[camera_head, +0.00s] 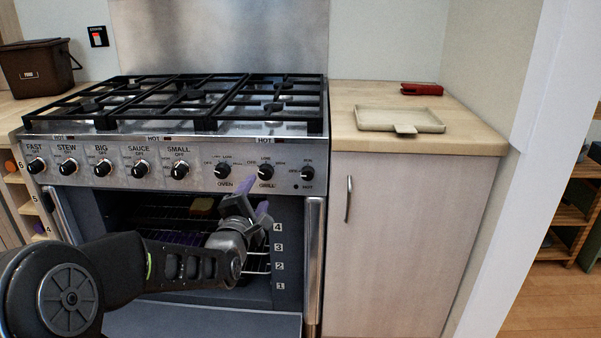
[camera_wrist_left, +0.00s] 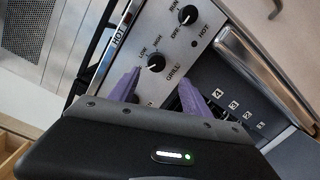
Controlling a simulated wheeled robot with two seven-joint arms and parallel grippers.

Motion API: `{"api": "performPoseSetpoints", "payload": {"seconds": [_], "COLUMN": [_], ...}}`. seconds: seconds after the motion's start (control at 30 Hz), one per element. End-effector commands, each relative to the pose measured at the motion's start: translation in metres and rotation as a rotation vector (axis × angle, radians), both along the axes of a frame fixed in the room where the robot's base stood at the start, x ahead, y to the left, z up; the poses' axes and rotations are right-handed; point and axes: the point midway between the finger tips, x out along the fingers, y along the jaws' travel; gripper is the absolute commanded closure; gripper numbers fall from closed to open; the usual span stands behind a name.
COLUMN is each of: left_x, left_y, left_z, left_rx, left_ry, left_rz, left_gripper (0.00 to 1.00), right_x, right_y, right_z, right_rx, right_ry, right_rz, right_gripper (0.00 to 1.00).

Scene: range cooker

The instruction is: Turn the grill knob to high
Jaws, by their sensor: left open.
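The grill knob (camera_head: 265,172) is a round black knob with a silver pointer on the cooker's front panel, between the oven knob (camera_head: 222,170) and the run/off knob (camera_head: 307,173). In the left wrist view, the grill knob (camera_wrist_left: 156,63) sits beyond the purple fingertips, with LOW and HIGH marks beside it and GRILL printed near it. My left gripper (camera_head: 256,199) is open, just below and in front of the grill knob; in the wrist view its fingers (camera_wrist_left: 160,90) are spread apart and appear short of the knob. My right gripper is in neither view.
The oven door (camera_head: 200,320) hangs open below, with racks inside. A gas hob (camera_head: 190,98) with black grates tops the cooker. A beige tray (camera_head: 385,120) and a red object (camera_head: 421,89) lie on the right counter. A cabinet handle (camera_head: 348,199) stands out on the right.

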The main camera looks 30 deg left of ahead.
Motion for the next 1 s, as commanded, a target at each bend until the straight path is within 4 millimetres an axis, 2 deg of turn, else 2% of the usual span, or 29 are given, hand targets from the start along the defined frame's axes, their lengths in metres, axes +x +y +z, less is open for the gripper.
{"api": "performPoseSetpoints", "payload": {"seconds": [0.27, 0.67, 0.83, 1.0], "left_x": [0.0, 0.002, 0.015, 0.039], "left_y": [0.0, 0.0, 0.006, 0.016], "left_z": [0.006, 0.005, 0.005, 0.004], "left_rx": [-0.18, -0.193, -0.192, -0.192], "left_ry": [-0.105, -0.108, -0.108, -0.107], "left_rz": [0.004, 0.003, 0.002, 0.003], "left_gripper": [0.44, 0.44, 0.44, 0.44], "right_x": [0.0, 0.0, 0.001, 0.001], "right_y": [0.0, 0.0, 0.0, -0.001], "right_z": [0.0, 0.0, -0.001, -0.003], "right_rx": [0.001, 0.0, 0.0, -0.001], "right_ry": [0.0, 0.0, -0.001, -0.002], "right_rz": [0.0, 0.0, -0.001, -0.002], "right_gripper": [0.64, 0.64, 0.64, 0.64]}}
